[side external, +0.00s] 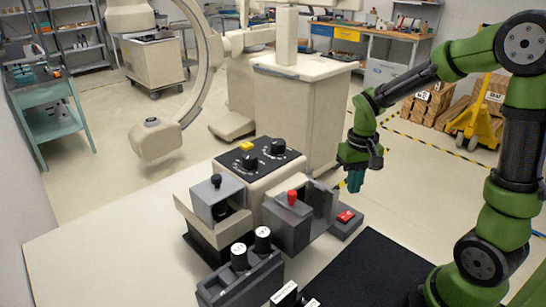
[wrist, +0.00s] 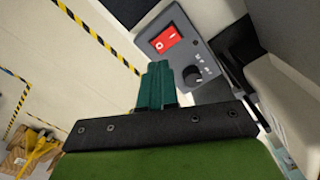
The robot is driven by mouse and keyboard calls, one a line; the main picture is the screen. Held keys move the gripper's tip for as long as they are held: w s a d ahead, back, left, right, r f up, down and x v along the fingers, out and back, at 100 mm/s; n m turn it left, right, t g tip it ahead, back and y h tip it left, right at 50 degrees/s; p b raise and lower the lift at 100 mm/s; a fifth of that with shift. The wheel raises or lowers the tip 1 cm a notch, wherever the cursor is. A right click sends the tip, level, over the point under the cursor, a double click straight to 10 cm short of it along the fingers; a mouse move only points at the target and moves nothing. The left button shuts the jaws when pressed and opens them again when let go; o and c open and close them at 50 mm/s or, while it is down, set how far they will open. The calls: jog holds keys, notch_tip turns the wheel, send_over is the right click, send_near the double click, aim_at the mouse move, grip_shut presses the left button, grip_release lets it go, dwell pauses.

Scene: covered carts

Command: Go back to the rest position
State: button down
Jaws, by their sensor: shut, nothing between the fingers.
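My gripper (side external: 355,181) hangs from my green arm above the right side of the white table, pointing down, to the right of the grey carts. Its teal fingers are together with nothing between them. In the wrist view the closed fingers (wrist: 157,84) point toward a grey panel (wrist: 207,83) with a red rocker switch (wrist: 174,39) and a black knob (wrist: 201,76). In the side view the red switch (side external: 346,216) sits on a low box below my gripper, which is apart from it.
A black mat (side external: 375,270) lies clear at right.

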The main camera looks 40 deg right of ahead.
jog(key=shift+a+f, duration=0.1)
jog(key=s+a+r+n+t+y, duration=0.1)
jog(key=s+a+r+t, duration=0.2)
jog(key=a+r, duration=0.3)
jog(key=s+a+r+n+t+y, duration=0.1)
jog(key=s+a+r+t, duration=0.3)
jog(key=a+r, duration=0.2)
jog(key=shift+r, duration=0.75)
jog(key=shift+w, duration=0.1)
